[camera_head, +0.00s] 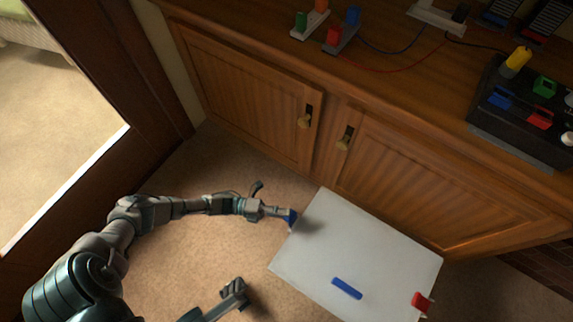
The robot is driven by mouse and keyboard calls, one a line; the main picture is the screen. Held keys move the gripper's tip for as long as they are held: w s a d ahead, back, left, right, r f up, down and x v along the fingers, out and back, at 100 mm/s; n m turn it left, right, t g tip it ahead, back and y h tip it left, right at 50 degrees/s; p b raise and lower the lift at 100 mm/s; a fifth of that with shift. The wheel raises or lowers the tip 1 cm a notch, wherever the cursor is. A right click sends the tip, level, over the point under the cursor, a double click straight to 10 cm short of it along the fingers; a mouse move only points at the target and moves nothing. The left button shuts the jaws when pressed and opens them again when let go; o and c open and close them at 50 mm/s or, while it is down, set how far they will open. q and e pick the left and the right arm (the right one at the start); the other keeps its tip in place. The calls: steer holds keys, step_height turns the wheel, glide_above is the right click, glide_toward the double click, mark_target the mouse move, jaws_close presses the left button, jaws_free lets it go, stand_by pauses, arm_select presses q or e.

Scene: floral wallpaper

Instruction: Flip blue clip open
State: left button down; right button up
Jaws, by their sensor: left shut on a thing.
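I cannot make out whether the clip's lever is up or down. My right gripper (235,289) is at the bottom, left of the board and apart from it. Its fingers are too small and dark to tell whether they are open.
A red clip (421,301) sits at the board's right edge, and a blue bar (347,288) lies on the board. A wooden cabinet (255,95) stands behind, with electrical parts on top, including a black box (510,125).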

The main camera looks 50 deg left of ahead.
arm_select(q)
steer(key=shift+s+a+f, duration=0.15)
steer(key=shift+a+f, duration=0.15)
steer(key=shift+f, duration=0.1)
steer(key=c, duration=1.2)
jaws_free()
steer(key=shift+o, duration=0.2)
steer(key=shift+r, duration=0.1)
steer(key=v, duration=1.2)
steer(key=shift+f, duration=0.4)
steer(key=shift+a, duration=0.1)
